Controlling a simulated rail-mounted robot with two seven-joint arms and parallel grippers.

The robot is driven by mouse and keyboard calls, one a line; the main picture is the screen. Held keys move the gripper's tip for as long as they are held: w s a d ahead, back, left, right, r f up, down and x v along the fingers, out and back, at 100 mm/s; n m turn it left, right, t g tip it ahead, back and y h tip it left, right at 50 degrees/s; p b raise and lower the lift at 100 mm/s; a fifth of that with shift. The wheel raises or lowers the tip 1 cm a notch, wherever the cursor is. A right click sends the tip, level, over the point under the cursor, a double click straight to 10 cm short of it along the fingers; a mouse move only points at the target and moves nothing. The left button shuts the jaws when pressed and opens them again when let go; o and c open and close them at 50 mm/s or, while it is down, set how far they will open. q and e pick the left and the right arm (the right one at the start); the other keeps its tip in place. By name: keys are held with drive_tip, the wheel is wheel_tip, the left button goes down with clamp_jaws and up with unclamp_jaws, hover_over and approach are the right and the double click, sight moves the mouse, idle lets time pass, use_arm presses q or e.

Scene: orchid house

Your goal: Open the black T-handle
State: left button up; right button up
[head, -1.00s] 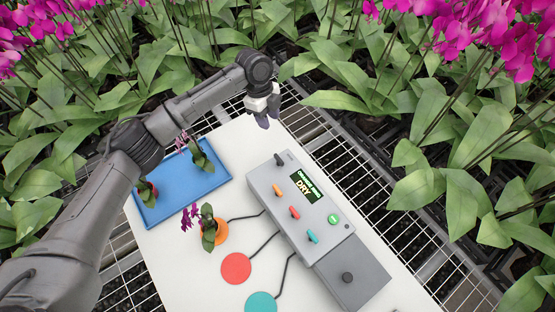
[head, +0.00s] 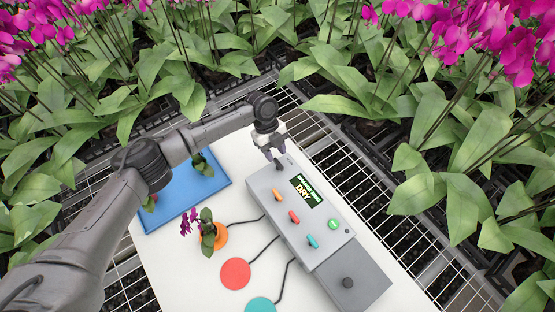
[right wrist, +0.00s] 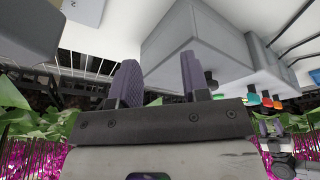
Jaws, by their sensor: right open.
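The grey control box (head: 310,232) lies across the white table with a row of T-handles: orange (head: 279,195), red (head: 294,217) and teal (head: 313,241). The black T-handle at the row's far end is covered by my left gripper (head: 276,160), so I cannot make it out. My left gripper points down at that end of the box; whether its fingers are open or touch the handle is too small to tell. In the right wrist view my right gripper (right wrist: 161,85) is open and empty, with the control box (right wrist: 200,42) beyond it.
Orange (head: 219,239), red (head: 235,273) and teal (head: 261,304) discs have cables. A blue tray (head: 185,205) holds potted orchids. Orchid beds surround the table.

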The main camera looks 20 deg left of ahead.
sight(278, 162)
use_arm(q)
drive_tip(key=shift+x, duration=2)
clamp_jaws()
